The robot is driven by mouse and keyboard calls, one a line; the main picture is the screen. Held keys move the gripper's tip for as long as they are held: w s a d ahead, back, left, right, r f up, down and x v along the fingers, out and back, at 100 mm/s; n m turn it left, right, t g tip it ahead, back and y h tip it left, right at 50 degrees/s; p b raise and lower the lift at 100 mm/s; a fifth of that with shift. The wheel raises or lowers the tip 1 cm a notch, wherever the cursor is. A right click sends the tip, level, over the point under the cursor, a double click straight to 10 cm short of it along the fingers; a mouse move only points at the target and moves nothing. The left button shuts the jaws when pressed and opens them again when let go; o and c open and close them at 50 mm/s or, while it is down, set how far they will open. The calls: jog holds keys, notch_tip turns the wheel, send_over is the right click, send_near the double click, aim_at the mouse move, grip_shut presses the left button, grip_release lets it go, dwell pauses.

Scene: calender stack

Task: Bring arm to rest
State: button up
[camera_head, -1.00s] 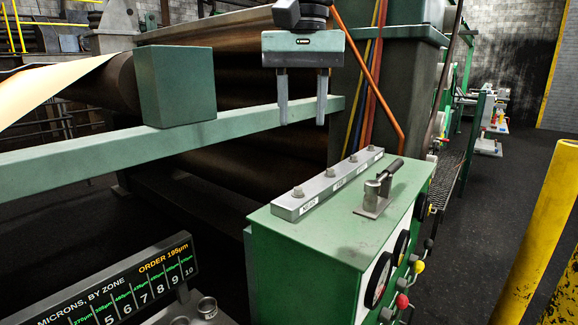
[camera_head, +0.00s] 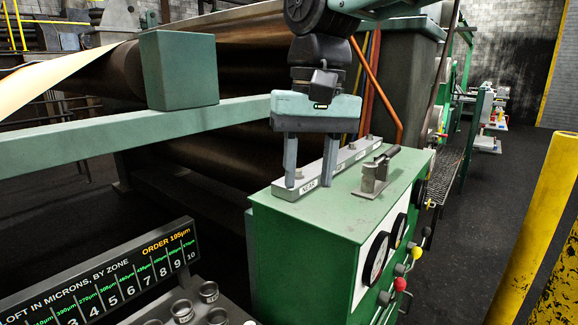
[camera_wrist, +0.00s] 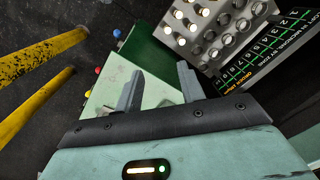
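My gripper (camera_head: 309,182) is pale green with two grey fingers pointing down. The fingers stand apart with nothing between them, so it is open and empty. My wrist and arm enter from the top of the head view.
A lever clamp (camera_head: 374,176) stands on the cabinet, and coloured knobs (camera_head: 400,284) jut from its side. A green beam (camera_head: 100,137) with a block (camera_head: 180,70) crosses at left. Cups stand near the display board (camera_head: 110,280). Yellow posts (camera_head: 530,240) stand at right.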

jog(key=s+d+f+n+b, duration=0.2)
jog(key=s+d+f, duration=0.3)
jog(key=s+f, duration=0.4)
jog(key=s+d+f+n+b, duration=0.3)
jog(key=s+d+f, duration=0.3)
jog(key=s+f, duration=0.4)
notch_tip(320, 180, down, 6)
jog(key=shift+s+d+b, duration=0.15)
jog(key=shift+s+b, duration=0.1)
jog(key=shift+b, duration=0.05)
jog(key=shift+o, duration=0.3)
